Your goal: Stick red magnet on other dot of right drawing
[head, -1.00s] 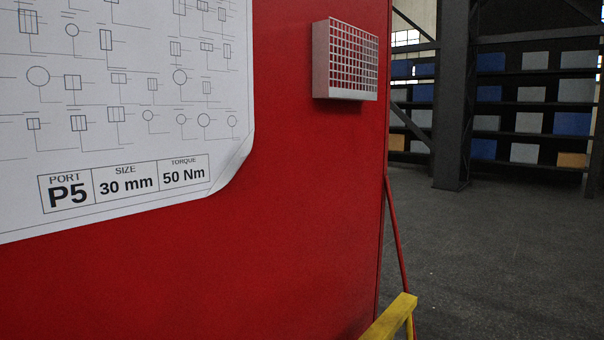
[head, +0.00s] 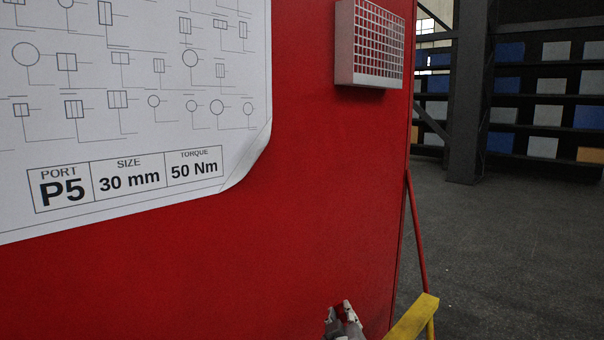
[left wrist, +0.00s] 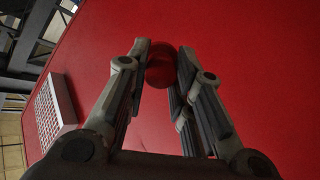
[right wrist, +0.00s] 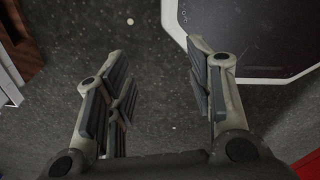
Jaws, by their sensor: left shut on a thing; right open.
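A white drawing (head: 128,196) with a curled lower right corner hangs on the red panel in the head view; its label reads P5, 30 mm, 50 Nm. No dot can be picked out on its visible part, and its upper and left parts are outside the view. My left gripper (head: 343,312) shows at the bottom edge of the head view, low and right of the drawing. In the left wrist view it is shut on a round red magnet (left wrist: 158,72) between its fingertips. My right gripper (right wrist: 160,65) is open and empty above the floor.
A white grid-fronted box (head: 376,45) is fixed to the red panel (head: 250,250), right of the drawing; it also shows in the left wrist view (left wrist: 50,112). A yellow bar (head: 412,318) stands by the panel's right edge. Shelves with bins stand far behind, across open floor.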

